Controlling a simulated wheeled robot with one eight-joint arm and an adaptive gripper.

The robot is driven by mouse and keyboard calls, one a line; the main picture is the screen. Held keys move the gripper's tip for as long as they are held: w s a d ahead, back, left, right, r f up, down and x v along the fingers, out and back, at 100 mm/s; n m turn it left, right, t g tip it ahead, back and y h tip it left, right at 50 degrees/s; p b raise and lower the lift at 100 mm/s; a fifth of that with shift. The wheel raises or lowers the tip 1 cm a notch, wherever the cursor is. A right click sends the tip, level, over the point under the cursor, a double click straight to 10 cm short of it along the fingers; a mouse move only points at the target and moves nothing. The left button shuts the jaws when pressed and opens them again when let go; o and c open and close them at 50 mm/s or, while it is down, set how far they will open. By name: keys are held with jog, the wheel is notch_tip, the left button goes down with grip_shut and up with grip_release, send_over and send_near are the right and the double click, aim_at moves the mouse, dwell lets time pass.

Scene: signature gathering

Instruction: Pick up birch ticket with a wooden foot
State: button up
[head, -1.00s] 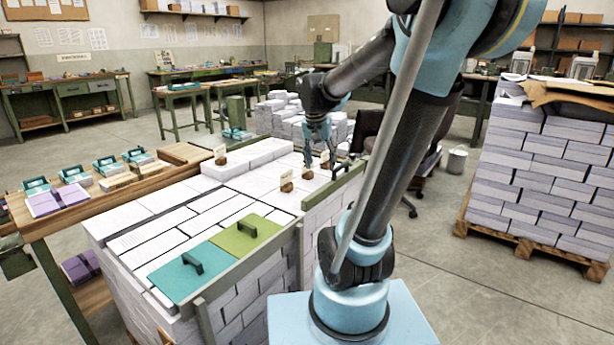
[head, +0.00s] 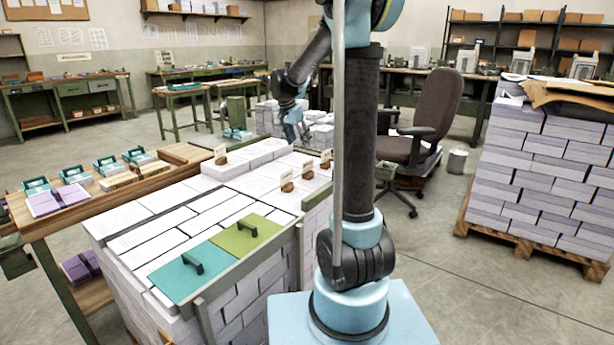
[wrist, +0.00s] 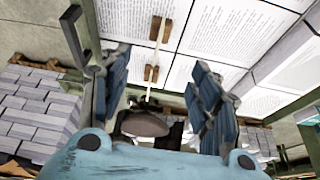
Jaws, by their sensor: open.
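Several small pale tickets stand upright in brown wooden feet on the stacked white paper. One ticket (head: 221,155) is at the back left of the stack; three others (head: 287,181), (head: 308,170), (head: 326,159) form a row near its right edge. I cannot tell which is birch. My gripper (head: 297,138) is above and behind the back edge of the stack, apart from the tickets. In the wrist view my gripper (wrist: 158,95) is open and empty, with wooden feet (wrist: 151,73), (wrist: 155,30) showing between and beyond the fingers.
A teal board (head: 176,272) and a green board (head: 247,233) with handles lie on the stack's front. A wooden bench (head: 35,221) stands at left.

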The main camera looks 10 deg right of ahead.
send_over(308, 171)
jog(key=a, duration=0.1)
jog(key=f, duration=1)
jog(key=shift+s+a, duration=0.2)
jog(key=shift+s, duration=0.1)
jog(key=shift+s+x, duration=0.1)
jog(key=shift+x, duration=1.45)
jog(key=shift+s+x, duration=0.15)
jog(key=shift+x, duration=1.4)
jog(key=shift+a, duration=0.1)
jog(key=c, duration=1.1)
